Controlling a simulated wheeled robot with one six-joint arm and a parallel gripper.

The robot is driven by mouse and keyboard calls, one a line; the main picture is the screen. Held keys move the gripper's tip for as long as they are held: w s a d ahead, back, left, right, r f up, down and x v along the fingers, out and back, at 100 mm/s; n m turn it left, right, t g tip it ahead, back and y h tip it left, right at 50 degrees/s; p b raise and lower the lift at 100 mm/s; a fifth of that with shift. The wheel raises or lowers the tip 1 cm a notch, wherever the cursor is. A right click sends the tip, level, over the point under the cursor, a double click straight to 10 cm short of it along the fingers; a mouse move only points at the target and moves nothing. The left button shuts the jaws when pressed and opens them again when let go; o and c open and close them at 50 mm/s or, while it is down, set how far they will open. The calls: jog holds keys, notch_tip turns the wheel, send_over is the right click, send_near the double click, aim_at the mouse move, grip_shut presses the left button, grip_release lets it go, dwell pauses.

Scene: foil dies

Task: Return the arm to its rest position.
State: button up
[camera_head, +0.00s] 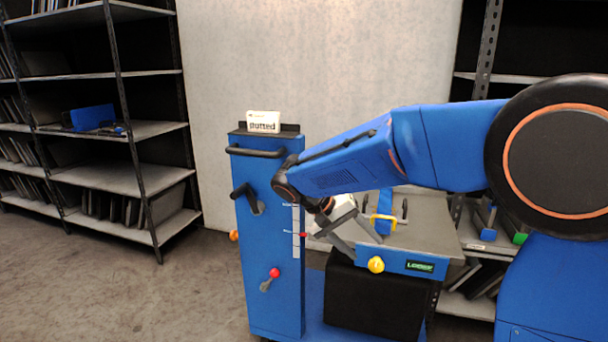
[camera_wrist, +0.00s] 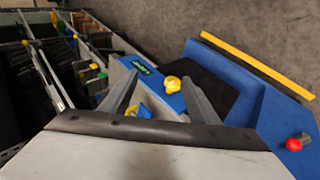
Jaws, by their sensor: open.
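My arm reaches from the right across the head view to the front of a blue machine column (camera_head: 262,225). My gripper (camera_head: 365,246) hangs tilted down over the near part of a grey-topped cart (camera_head: 425,235). In the wrist view its two grey fingers (camera_wrist: 161,80) are spread apart with nothing held. A yellow knob (camera_head: 376,265) on the cart's blue front panel lies just below the fingers; in the wrist view the knob (camera_wrist: 172,83) shows between them, and I cannot tell the gap.
The column carries a black crank (camera_head: 245,196), a red-knobbed lever (camera_head: 270,279) and a white sign (camera_head: 263,122) on top. A dark shelf rack (camera_head: 115,190) stands at left, and more shelving is behind my arm at right. The floor at front left is clear.

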jog(key=s+d+r+y, duration=0.1)
jog(key=s+d+y, duration=0.4)
jog(key=s+d, duration=0.75)
jog(key=s+d+f+n+t+y, duration=0.1)
jog(key=s+f+t+y, duration=0.2)
jog(key=s, duration=1.2)
jog(key=shift+d+f+t, duration=0.15)
jog(key=shift+f+t, duration=0.3)
jog(key=shift+t, duration=0.05)
